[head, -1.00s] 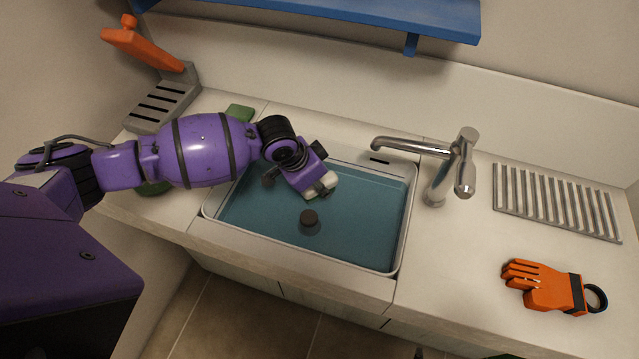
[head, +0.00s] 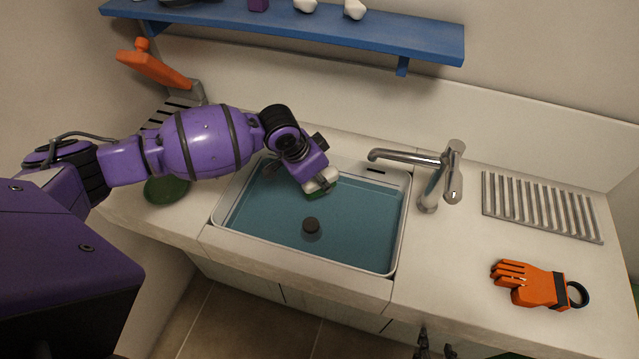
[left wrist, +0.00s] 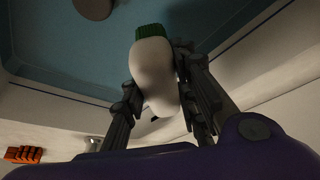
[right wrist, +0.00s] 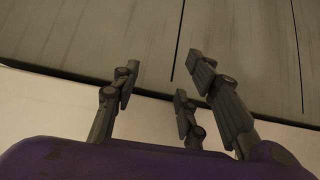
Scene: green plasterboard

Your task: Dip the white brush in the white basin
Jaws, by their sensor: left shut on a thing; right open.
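The white brush (left wrist: 155,72) has green bristles (left wrist: 151,32). My left gripper (left wrist: 160,60) is shut on its white body, with a finger on each side. In the head view the brush (head: 322,182) is over the back part of the white basin (head: 300,262), bristles downward. I cannot tell whether the bristles touch the blue-green inside. My left gripper (head: 318,175) partly hides the brush. My right gripper (head: 436,345) is open and empty at the bottom of the head view, in front of the counter; its fingers (right wrist: 165,80) show in the right wrist view.
A dark round plug (head: 311,225) is in the basin. A metal tap (head: 430,170) reaches over its right side. A metal rack (head: 543,206) and an orange glove (head: 530,286) lie on the right counter. A blue shelf (head: 290,30) hangs above.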

